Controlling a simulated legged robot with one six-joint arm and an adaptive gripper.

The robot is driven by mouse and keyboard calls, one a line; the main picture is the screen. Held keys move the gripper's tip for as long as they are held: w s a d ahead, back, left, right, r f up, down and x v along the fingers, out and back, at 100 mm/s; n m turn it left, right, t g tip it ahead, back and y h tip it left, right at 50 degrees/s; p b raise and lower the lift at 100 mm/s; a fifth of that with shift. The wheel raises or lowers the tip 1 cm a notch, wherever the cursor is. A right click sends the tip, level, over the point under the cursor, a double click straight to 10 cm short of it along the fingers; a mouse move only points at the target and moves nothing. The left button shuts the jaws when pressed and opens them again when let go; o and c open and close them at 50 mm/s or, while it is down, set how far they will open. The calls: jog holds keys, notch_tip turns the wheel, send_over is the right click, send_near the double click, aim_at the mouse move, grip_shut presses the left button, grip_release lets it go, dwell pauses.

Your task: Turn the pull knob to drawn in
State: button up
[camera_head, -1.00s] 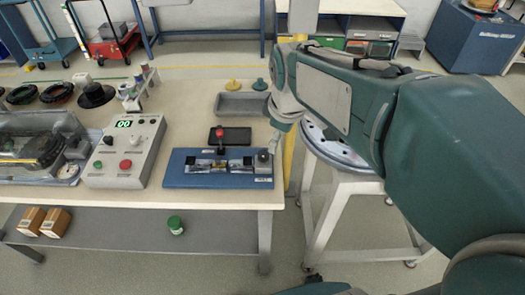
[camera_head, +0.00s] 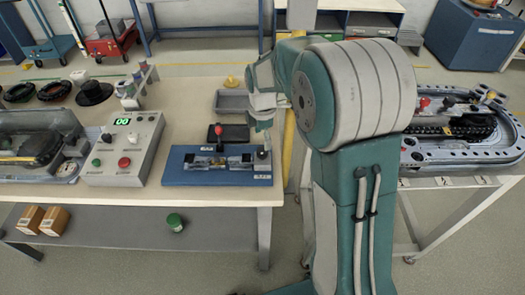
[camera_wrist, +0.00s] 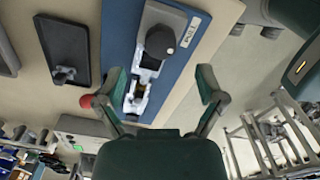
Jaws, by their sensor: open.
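A blue board (camera_head: 185,178) lies at the front right of the bench and carries a metal mechanism (camera_head: 216,163). At its right end is a dark rounded knob (camera_head: 263,155) on a grey block, which I take for the pull knob. In the wrist view this knob (camera_wrist: 160,40) lies beyond my open fingers. My gripper (camera_wrist: 158,84) is open and empty above the board, apart from the dark knob. How far the knob is drawn is unclear.
A grey control box (camera_head: 123,150) with a green display stands left of the board. A grey tray (camera_head: 232,103) lies behind it. A ring track (camera_head: 460,150) on a stand is to the right. The bench's right edge is close to the board.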

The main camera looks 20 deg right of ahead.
aim_at(262, 150)
notch_tip(262, 150, down, 6)
jog(key=shift+f, duration=0.1)
jog(key=c, duration=1.2)
